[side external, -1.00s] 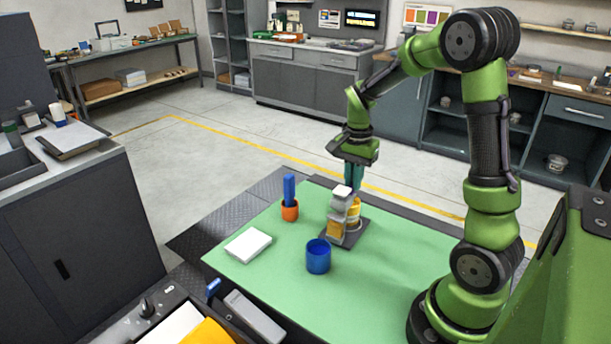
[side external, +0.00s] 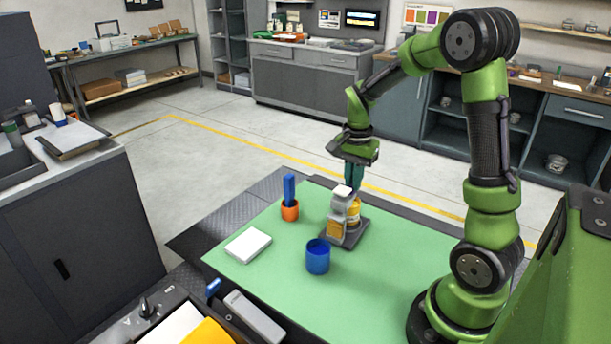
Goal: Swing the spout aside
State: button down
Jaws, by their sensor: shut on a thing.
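The ink unit (side external: 334,229) stands on a dark grey base plate at the back of the green mat. It has light grey and yellow parts. My gripper (side external: 352,188) points down over the unit, with its teal fingers shut at the top. They appear to be on the light grey spout (side external: 342,205), though the contact is small and partly hidden. A blue cup (side external: 318,257) stands on the mat in front of the unit, apart from it.
An orange holder (side external: 290,211) with an upright blue piece (side external: 289,188) stands left of the unit. A white block (side external: 248,245) lies at the mat's left. The green mat (side external: 375,290) is bare at the front and right.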

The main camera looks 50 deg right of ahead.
dwell(0.4)
jog(key=s+a+m, duration=0.4)
jog(key=s+m, duration=0.2)
jog(key=m, duration=0.9)
dwell(0.4)
dwell(0.4)
jog(key=c, duration=1.2)
grip_release()
